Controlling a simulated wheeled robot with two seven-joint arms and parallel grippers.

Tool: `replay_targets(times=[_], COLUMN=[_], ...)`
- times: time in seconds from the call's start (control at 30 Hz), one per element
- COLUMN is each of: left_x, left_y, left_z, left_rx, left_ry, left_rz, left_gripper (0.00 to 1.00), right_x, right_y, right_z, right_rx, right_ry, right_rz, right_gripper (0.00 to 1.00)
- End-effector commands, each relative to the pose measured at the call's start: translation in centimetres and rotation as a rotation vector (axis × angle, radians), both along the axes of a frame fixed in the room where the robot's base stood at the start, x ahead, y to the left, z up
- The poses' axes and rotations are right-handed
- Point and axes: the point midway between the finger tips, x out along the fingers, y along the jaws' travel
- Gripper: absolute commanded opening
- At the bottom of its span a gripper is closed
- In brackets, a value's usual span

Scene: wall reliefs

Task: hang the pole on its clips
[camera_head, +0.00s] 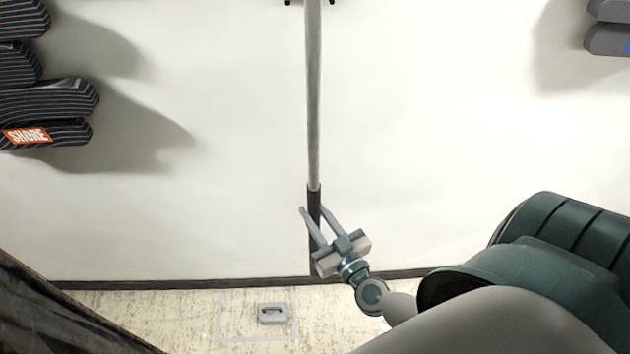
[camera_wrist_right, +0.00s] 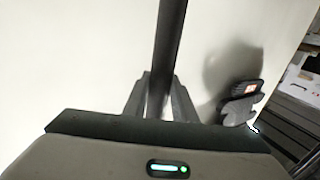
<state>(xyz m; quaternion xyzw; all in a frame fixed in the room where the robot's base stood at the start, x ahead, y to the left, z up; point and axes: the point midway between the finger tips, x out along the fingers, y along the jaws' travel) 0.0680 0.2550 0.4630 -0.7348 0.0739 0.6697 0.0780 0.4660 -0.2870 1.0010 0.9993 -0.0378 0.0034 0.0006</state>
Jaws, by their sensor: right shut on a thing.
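The pole (camera_head: 314,120) stands upright against the white wall, with a light grey upper part and a dark lower part. Its top runs out of the head view, past a dark clip (camera_head: 291,2) at the top edge. My right gripper (camera_head: 318,212) is shut on the dark lower part of the pole. In the right wrist view the dark pole (camera_wrist_right: 171,45) runs up between the two fingers (camera_wrist_right: 158,95). My left gripper is not in view.
Dark striped items (camera_head: 45,100) jut from the wall at the left, and grey ones (camera_head: 608,38) at the upper right. A small grey object (camera_head: 272,314) lies on the floor inside a pale outlined square. The wall around the pole is clear.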

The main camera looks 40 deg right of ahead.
Motion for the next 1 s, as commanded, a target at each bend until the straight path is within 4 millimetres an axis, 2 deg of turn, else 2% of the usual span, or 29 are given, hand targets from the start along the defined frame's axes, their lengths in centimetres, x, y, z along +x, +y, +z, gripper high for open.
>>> replay_targets(times=[0.37,1.0], left_x=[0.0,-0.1], left_y=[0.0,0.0], left_z=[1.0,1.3], left_rx=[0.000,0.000], left_ry=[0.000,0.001], left_rz=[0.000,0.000], left_gripper=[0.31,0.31], right_x=[1.6,4.2], right_y=[-1.0,-2.6], right_z=[0.3,0.1], right_rx=[-0.001,0.000], right_ry=[-0.002,-0.003], right_rz=[0.000,-0.001], right_gripper=[0.00,0.00])
